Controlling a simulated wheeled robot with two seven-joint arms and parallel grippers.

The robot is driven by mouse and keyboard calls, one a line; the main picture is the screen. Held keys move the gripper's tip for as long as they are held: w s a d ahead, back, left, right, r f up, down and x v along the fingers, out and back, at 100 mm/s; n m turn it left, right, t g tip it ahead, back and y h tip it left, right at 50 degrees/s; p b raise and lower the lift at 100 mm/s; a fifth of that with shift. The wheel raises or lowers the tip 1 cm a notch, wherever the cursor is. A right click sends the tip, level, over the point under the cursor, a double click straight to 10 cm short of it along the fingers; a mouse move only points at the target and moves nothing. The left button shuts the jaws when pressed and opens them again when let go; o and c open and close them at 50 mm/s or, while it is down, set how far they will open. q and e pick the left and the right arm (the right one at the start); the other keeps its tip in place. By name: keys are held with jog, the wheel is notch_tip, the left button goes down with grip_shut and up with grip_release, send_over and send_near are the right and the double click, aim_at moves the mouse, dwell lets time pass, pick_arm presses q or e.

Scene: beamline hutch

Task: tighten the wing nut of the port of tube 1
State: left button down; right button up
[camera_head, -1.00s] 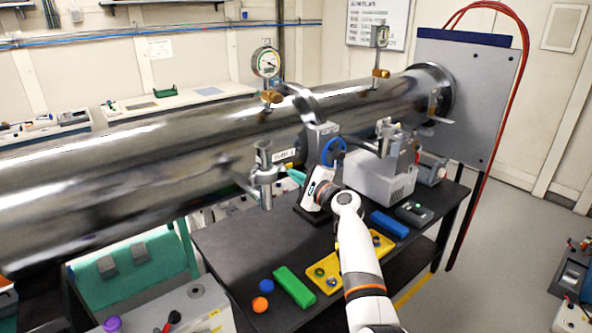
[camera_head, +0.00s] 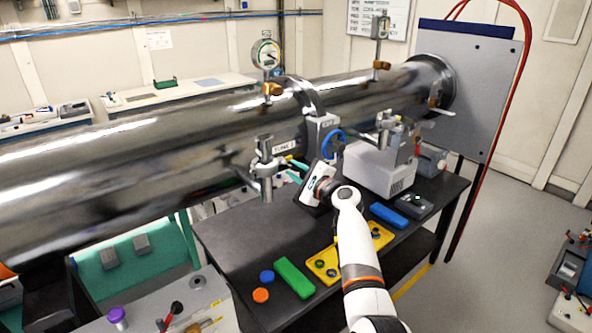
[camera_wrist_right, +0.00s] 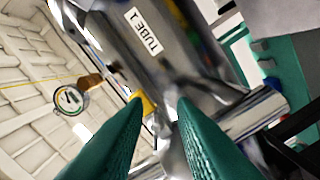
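The large shiny tube 1 (camera_head: 215,140) crosses the head view, and its label (camera_wrist_right: 143,30) reads TUBE 1 in the right wrist view. A metal port fitting (camera_head: 264,168) with a side rod is on the tube's near side, left of the label. My right gripper (camera_head: 293,171) is just right of this fitting, its teal fingers apart. In the right wrist view the fingers (camera_wrist_right: 160,99) are spread, with blurred grey metal (camera_wrist_right: 170,135) behind and between them. A small yellow part (camera_wrist_right: 147,103) shows beside the left fingertip. I cannot make out the wing nut clearly. My left gripper is out of view.
A dial gauge (camera_head: 266,54) stands on top of the tube. The black table (camera_head: 225,242) below holds a green block (camera_head: 294,278), a yellow tray (camera_head: 323,265), a blue block (camera_head: 389,215) and a grey box (camera_head: 378,172). A pale cabinet (camera_head: 200,300) stands at front left.

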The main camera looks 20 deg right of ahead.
jog(key=shift+r, duration=0.15)
jog(key=shift+s, duration=0.1)
jog(key=b+v, duration=0.3)
jog(key=v, duration=0.9)
